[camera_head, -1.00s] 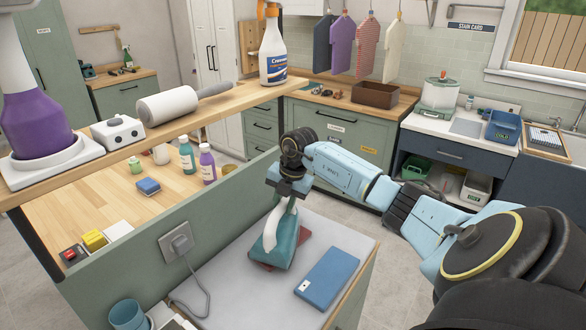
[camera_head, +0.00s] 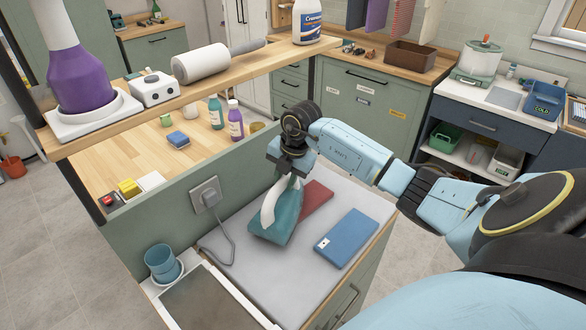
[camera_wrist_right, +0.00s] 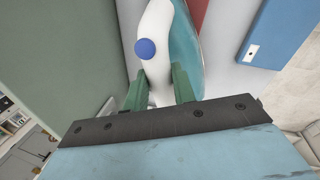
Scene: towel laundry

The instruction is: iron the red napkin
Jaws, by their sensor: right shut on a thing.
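The red napkin (camera_head: 312,203) lies on the grey ironing pad (camera_head: 355,195), and its left part is hidden by the iron. The iron (camera_head: 274,221) has a teal body and a white handle. My right gripper (camera_head: 284,178) is shut on the iron's handle from above. In the right wrist view the fingers (camera_wrist_right: 160,90) sit on either side of the white handle (camera_wrist_right: 156,50), and a strip of the napkin (camera_wrist_right: 200,12) shows beside the iron. I cannot tell whether the iron touches the pad. My left gripper is not in view.
A folded blue cloth (camera_head: 347,238) with a white tag lies on the pad, right of the iron. A cord runs from a wall socket (camera_head: 208,193) on the green panel at the left. A blue cup (camera_head: 160,260) and a dark tray (camera_head: 207,300) are at the front left.

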